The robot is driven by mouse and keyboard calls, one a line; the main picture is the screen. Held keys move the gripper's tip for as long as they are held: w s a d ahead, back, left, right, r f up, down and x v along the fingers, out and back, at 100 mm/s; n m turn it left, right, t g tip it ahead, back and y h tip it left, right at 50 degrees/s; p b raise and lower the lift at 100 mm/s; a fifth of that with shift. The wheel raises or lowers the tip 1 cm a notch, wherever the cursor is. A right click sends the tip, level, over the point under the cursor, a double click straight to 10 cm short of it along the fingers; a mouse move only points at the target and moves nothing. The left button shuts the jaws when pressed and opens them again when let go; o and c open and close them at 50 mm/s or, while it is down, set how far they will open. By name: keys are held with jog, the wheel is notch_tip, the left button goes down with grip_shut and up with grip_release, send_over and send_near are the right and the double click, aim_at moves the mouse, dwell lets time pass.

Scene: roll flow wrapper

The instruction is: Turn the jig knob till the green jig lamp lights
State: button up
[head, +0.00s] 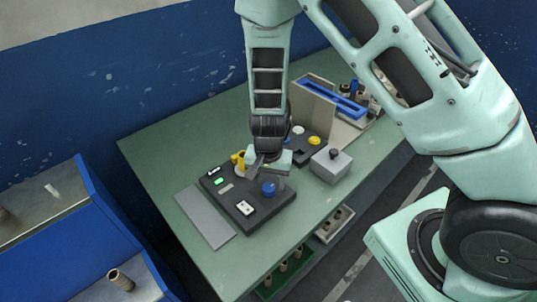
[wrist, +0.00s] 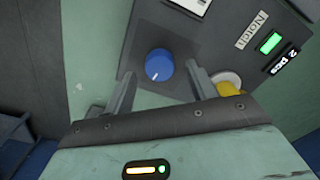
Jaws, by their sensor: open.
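A blue round knob (head: 268,188) with a white pointer line sits on a dark control panel (head: 222,201); it also shows in the wrist view (wrist: 158,64). My gripper (wrist: 163,75) is open, its two fingers on either side of the knob in that view, with gaps between. I cannot tell how far above the knob the fingertips are. A green lamp (wrist: 271,43) on the panel glows beside a label reading "Notch"; it also glows in the head view (head: 219,182). I cannot read any label for the knob or a jig lamp.
A white switch (head: 245,207) is at the panel's front. A grey box with a black knob (head: 332,167) stands to the right. A flat grey plate (head: 205,217) lies left on the green table (head: 150,150).

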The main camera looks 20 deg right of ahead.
aim_at(268, 187)
notch_tip(268, 187, up, 16)
jog(key=p, duration=0.1)
jog(key=shift+f, duration=0.1)
dwell(0.4)
jog(key=s+a+r+n, duration=0.3)
jog(key=s+r+n, duration=0.2)
jog(key=s, duration=0.5)
jog(key=s+a+r+n, duration=0.3)
jog(key=s+r+n, duration=0.1)
jog(key=s+n, duration=0.6)
jog(key=shift+s+r+y, duration=0.2)
jog(key=shift+r+y, duration=0.1)
jog(key=shift+r, duration=0.1)
